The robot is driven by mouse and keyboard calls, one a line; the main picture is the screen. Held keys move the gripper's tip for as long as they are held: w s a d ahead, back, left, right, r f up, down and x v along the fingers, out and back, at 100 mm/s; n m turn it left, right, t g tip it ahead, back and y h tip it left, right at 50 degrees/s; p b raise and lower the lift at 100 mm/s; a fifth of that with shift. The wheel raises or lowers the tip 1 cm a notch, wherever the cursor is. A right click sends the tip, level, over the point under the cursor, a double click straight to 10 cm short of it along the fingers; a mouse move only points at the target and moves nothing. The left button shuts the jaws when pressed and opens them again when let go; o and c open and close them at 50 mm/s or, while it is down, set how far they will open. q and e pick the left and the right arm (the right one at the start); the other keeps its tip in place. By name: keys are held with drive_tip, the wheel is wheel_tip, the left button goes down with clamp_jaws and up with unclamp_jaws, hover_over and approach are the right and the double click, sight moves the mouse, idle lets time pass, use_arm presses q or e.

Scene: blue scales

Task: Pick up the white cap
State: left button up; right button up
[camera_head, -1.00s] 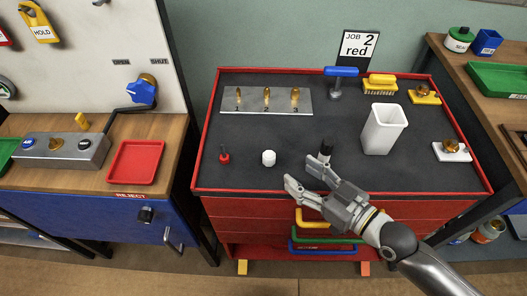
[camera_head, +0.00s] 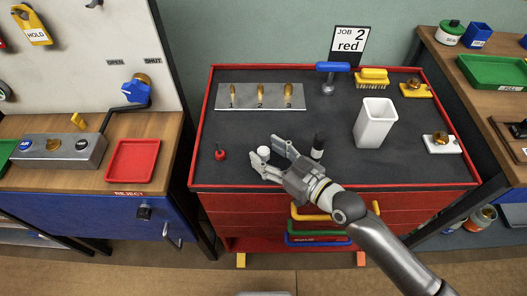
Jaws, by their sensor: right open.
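The white cap (camera_head: 264,152) is a small white cylinder on the dark top of the red cabinet (camera_head: 330,188). My right gripper (camera_head: 264,152) reaches in from the lower right, its fingers spread. The cap is seen between the two fingertips, one finger above right of it and one below left. I cannot tell whether either finger touches it. My left gripper is not in view.
A small red piece (camera_head: 220,153) stands left of the cap. A white bin (camera_head: 375,122) and blue-handled tool (camera_head: 331,75) are further back. A numbered metal plate (camera_head: 260,103) lies behind.

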drive_tip(key=shift+c, duration=0.2)
drive_tip(key=c, duration=0.8)
drive_tip(key=shift+r, duration=0.1)
drive_tip(key=shift+c, duration=0.2)
